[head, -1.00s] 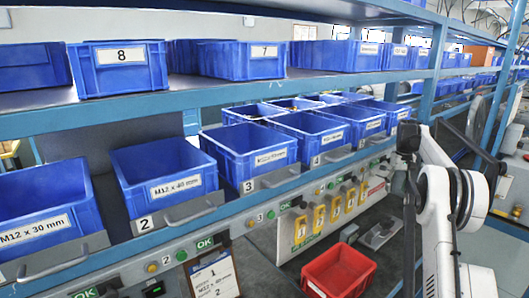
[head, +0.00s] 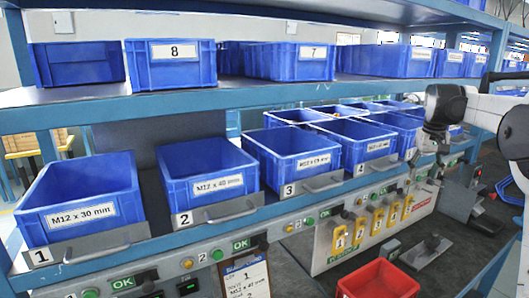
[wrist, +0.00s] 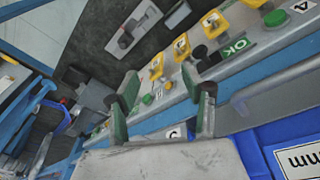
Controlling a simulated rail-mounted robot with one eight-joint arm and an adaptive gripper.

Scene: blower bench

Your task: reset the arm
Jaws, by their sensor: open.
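My gripper (wrist: 165,95) shows in the wrist view with its two green-padded fingers apart and nothing between them. The wrist view looks down past the fingers at the bench front, with yellow tags and a green OK label beyond them. In the head view my white arm with its dark end part (head: 445,105) reaches in from the right edge, in front of the farther blue bins. The fingers cannot be clearly made out in the head view.
Blue bins stand on the lower shelf, including bin 1 (head: 80,200), bin 2 (head: 207,178) and bin 3 (head: 292,155). Bin 8 (head: 170,64) is on the upper shelf. A red bin (head: 378,280) sits below the front. A blue bin (wrist: 285,150) is close to my gripper in the wrist view.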

